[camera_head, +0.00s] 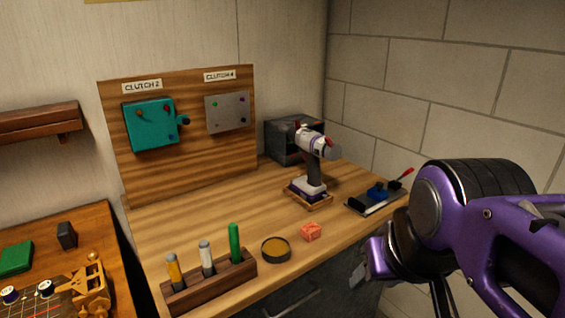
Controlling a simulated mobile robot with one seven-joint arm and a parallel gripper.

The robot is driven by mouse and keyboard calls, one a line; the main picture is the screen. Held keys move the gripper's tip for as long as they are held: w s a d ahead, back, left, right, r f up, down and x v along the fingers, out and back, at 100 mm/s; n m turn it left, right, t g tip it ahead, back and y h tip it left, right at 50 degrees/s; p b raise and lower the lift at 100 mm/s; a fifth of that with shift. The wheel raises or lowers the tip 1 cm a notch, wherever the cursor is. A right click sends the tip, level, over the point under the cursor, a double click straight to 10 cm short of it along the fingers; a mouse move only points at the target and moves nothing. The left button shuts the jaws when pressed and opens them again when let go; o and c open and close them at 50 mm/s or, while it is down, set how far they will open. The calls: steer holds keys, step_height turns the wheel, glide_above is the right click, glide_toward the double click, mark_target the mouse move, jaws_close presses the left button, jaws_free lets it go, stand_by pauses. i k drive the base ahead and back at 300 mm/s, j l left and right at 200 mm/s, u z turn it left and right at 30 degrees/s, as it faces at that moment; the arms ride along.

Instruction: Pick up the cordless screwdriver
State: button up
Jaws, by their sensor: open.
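The cordless screwdriver (313,158) stands upright on the wooden workbench, toward its back right. It has a white and purple body with red accents, a dark handle and a white and purple base. Its base sits in a small wooden tray (321,206). My gripper (362,262) is at the lower right, in front of the bench's right front edge, apart from the screwdriver and lower in the picture. It is open and nothing shows between its fingers. Part of it is hidden behind my purple and black arm.
A black tray with a blue item (378,192) lies right of the screwdriver. A red block (311,232), a round tin (275,249) and a wooden rack (210,283) of tubes line the front. A dark box (287,140) stands behind. The bench's middle left is clear.

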mark_target(310, 187)
steer(key=i+l+u, duration=0.1)
steer(key=u, duration=0.3)
steer(key=l+u, duration=0.4)
steer(key=i+l+u, duration=0.15)
steer(key=l, duration=0.25)
steer(key=l+u, duration=0.15)
steer(key=l, duration=0.25)
